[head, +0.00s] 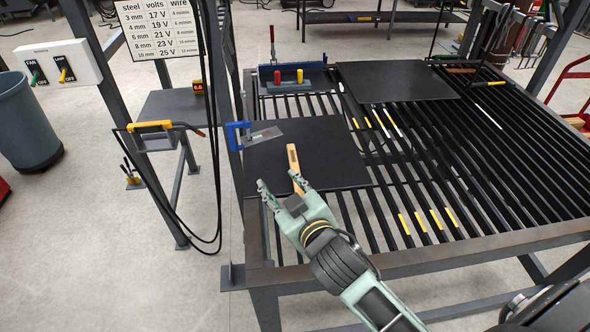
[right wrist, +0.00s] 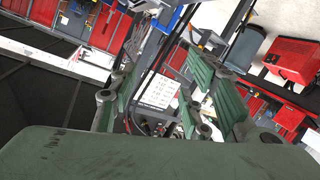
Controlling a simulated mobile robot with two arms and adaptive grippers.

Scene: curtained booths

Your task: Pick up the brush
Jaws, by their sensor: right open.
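The brush (head: 293,158) lies on the dark plate at the near left of the slatted table. Its light wooden handle shows; its lower part is partly hidden behind a fingertip of my right gripper, and I cannot make out its bristles. My right gripper (head: 278,182) is open and empty, just above the plate's near edge, with the brush beside its right finger. I cannot tell whether they touch. In the right wrist view the two green fingers (right wrist: 165,95) stand wide apart, and I cannot make out the brush there. My left gripper is not in view.
The dark plate (head: 335,165) also bears a blue clamp (head: 238,135) at its left edge. A second plate (head: 395,82) lies farther back on the slatted table (head: 440,170). A torch with a yellow holder (head: 150,127) and hanging cables (head: 217,150) are at the left.

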